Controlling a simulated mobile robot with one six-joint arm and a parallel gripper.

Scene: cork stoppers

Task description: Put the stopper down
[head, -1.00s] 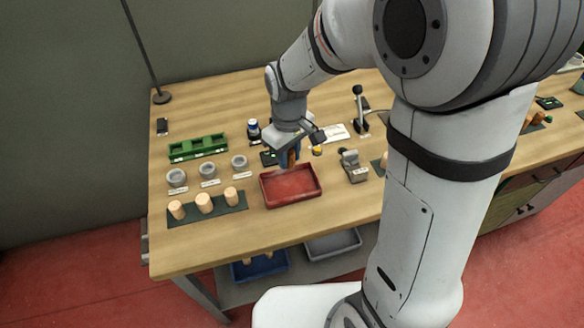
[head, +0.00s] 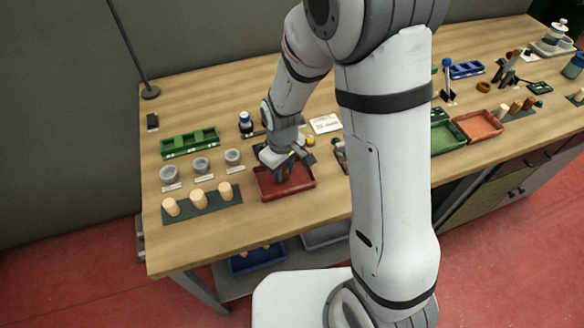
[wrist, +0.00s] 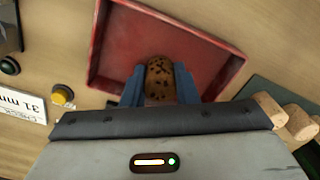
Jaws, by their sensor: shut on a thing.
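My gripper (wrist: 160,84) is shut on a brown, dark-speckled cork stopper (wrist: 159,79), with a blue finger on each side of it. In the wrist view the stopper shows against the floor of the red tray (wrist: 111,42), near one wall. In the head view my gripper (head: 287,175) is low over the red tray (head: 300,188), and the stopper is mostly hidden by the fingers. I cannot tell whether the stopper touches the tray floor. Nothing else shows in the visible part of the tray.
Pale stoppers (head: 197,197) stand on a dark mat left of the tray. Grey cups (head: 201,165) and a green holder (head: 189,142) are behind them. In the wrist view a yellow button (wrist: 63,95) and a label card (wrist: 22,110) lie left of the tray.

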